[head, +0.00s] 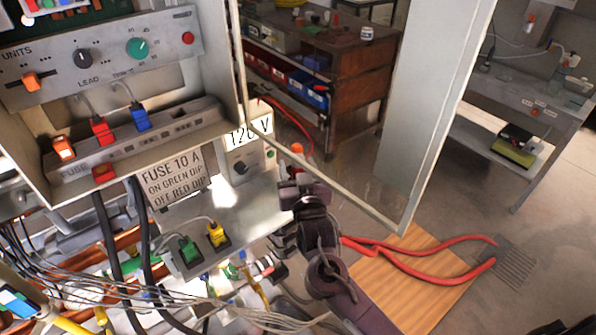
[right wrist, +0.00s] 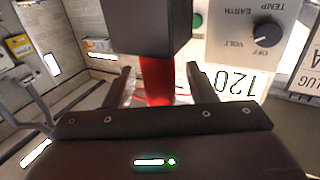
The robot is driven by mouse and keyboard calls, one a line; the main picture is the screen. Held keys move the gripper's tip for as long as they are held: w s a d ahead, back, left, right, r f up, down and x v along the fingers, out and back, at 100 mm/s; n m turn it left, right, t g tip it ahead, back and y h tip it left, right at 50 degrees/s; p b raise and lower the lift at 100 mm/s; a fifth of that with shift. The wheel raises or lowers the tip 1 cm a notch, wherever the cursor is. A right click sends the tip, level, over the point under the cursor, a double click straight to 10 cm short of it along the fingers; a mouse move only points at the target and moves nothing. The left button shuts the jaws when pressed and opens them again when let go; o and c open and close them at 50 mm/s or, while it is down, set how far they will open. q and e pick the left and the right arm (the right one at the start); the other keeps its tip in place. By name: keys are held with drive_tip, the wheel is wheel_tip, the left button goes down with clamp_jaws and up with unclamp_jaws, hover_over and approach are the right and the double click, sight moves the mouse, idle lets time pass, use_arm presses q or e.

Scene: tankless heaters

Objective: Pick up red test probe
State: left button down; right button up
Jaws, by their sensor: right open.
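The red test probe (right wrist: 157,82) shows in the right wrist view between the two fingers of my right gripper (right wrist: 158,76), with a dark block above it. Gaps show between the red part and the fingers. In the head view, a small orange-red tip (head: 297,148) shows just beyond my right gripper (head: 298,178), beside the panel marked 120 V (head: 246,150); most of the probe is hidden there by the gripper. My right gripper is open around the probe. My left gripper is in neither view.
An open cabinet door (head: 425,110) stands just right of my right arm. The control box (head: 100,60) with plugs and dials is at left. Wires and pipes crowd below. Red cables (head: 420,262) lie over a wooden board (head: 385,295). A workbench (head: 330,65) stands behind.

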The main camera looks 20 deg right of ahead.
drive_tip(key=shift+s, duration=0.1)
clamp_jaws()
drive_tip(key=shift+r, duration=0.1)
drive_tip(key=shift+r+p, duration=0.45)
drive_tip(key=shift+p, duration=0.05)
wheel_tip(320, 180, up, 7)
drive_tip(key=p, duration=0.6)
drive_tip(key=shift+f, duration=0.15)
drive_tip(key=s+a+p, duration=0.2)
drive_tip(key=s+p, duration=0.1)
drive_tip(key=s, duration=1.5)
drive_tip(key=shift+f+p, duration=0.3)
drive_tip(key=shift+f, duration=0.05)
drive_tip(key=shift+a, duration=0.1)
